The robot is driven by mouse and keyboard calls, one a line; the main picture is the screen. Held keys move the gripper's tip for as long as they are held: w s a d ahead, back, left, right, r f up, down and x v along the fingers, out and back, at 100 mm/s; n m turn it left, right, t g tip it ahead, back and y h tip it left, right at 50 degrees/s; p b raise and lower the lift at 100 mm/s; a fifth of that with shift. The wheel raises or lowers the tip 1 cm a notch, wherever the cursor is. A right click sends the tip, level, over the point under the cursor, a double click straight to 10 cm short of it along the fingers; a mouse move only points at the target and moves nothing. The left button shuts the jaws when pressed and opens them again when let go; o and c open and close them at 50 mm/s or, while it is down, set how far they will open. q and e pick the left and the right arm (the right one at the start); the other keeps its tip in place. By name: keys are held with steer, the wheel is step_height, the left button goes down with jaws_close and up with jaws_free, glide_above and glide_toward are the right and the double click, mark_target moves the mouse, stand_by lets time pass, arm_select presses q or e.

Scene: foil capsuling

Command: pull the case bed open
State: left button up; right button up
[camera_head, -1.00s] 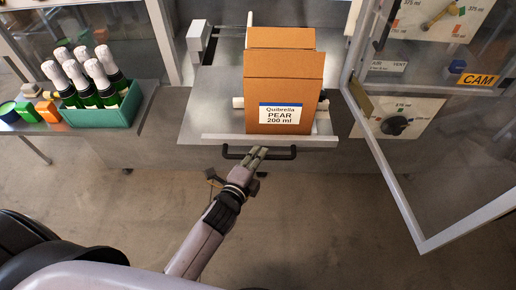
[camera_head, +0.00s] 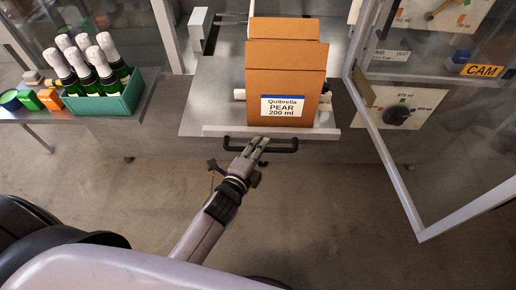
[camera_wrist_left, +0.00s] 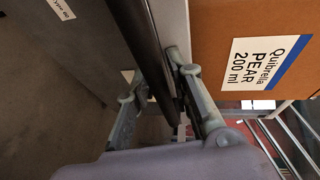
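The case bed (camera_head: 215,105) is a grey metal tray with a pale front lip and a black bar handle (camera_head: 285,149) below it. A brown carton (camera_head: 285,75) labelled "Quibrella PEAR 200 ml" stands upright on the bed. My left gripper (camera_head: 258,143) is at the middle of the handle. In the left wrist view, the black bar (camera_wrist_left: 148,45) passes between the two spread fingers of my left gripper (camera_wrist_left: 150,75). A gap shows between the bar and the left-hand finger. No object other than the bar is between the fingers. My right gripper is out of view.
A green crate (camera_head: 120,105) of foil-topped bottles stands on a side table at left, beside coloured blocks (camera_head: 50,99). An open clear door (camera_head: 440,150) hangs at right, near a dial panel (camera_head: 400,108). The floor (camera_head: 330,220) before the bed is clear.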

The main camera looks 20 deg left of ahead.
arm_select(q)
steer(key=v, duration=1.2)
steer(key=shift+f, duration=0.15)
steer(key=s+f+n+g, duration=0.3)
steer(key=s+f, duration=0.1)
steer(key=f, duration=0.7)
steer(key=s+f+n+g, duration=0.2)
steer(key=s+f, duration=0.1)
steer(key=f, duration=0.7)
steer(key=s+f+n+g, duration=0.3)
steer(key=s+f, duration=0.1)
steer(key=f, duration=0.7)
steer(key=s+a+f+n+g+y, duration=0.1)
steer(key=s+a+f+n+g, duration=0.2)
steer(key=s+f, duration=0.4)
steer(key=s+a+f+n+g+y, duration=0.1)
steer(key=s+a+f+n+g, duration=0.2)
steer(key=s+f, duration=0.4)
steer(key=s+a+n, duration=0.1)
steer(key=s+n, duration=0.1)
steer(key=s, duration=0.3)
steer(key=shift+s+a+f+g, duration=0.2)
steer(key=shift+a+g, duration=0.1)
